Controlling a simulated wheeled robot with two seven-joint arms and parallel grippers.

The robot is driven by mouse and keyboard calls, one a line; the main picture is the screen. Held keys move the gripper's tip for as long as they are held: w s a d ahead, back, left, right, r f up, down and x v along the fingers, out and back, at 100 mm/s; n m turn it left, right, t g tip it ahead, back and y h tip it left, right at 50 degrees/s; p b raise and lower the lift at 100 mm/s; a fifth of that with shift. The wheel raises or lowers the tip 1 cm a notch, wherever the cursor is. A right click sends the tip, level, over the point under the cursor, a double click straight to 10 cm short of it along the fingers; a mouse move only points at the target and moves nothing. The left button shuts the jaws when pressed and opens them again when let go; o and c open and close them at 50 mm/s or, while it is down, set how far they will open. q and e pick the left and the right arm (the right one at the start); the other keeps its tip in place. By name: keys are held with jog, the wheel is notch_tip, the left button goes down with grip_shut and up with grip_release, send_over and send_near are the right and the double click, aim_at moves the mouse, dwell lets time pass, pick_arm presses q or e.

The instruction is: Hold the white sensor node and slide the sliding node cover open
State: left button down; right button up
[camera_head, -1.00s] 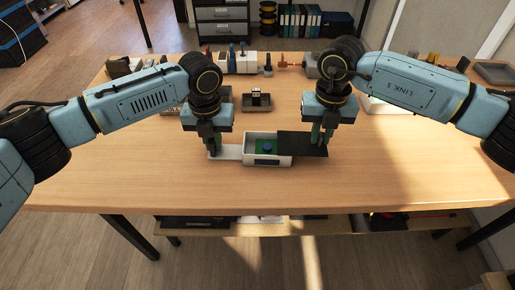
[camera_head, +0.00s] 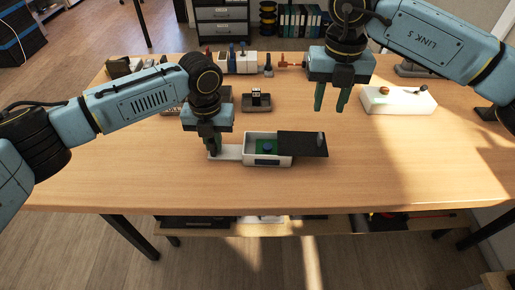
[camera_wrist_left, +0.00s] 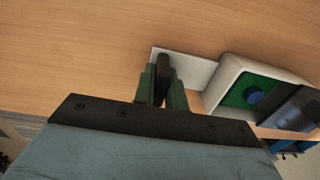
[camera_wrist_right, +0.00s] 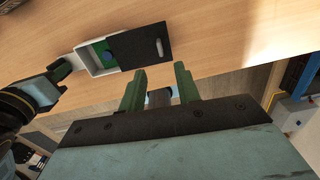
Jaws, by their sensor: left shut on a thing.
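The white sensor node (camera_head: 249,158) lies on the table with its left part open, showing a green board and a blue round part. The dark sliding cover (camera_head: 298,141) sticks out past the node's right side, with a grey knob (camera_head: 320,138) near its right end. It also shows in the right wrist view (camera_wrist_right: 138,53). My left gripper (camera_head: 213,148) is shut on a dark upright grip (camera_wrist_left: 163,68) on the node's white side plate (camera_wrist_left: 193,70). My right gripper (camera_head: 331,103) is open and empty, raised behind and above the cover, apart from it.
A white block (camera_head: 400,101) with small parts on it stands at the right. A small dark tray (camera_head: 257,103) sits behind the node. Several fittings line the table's back. The table in front of the node is clear.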

pick_arm(q)
jog(key=c, duration=1.4)
grip_release()
pick_arm(e)
jog(key=shift+r, duration=0.95)
pick_arm(q)
jog(key=shift+o, duration=0.2)
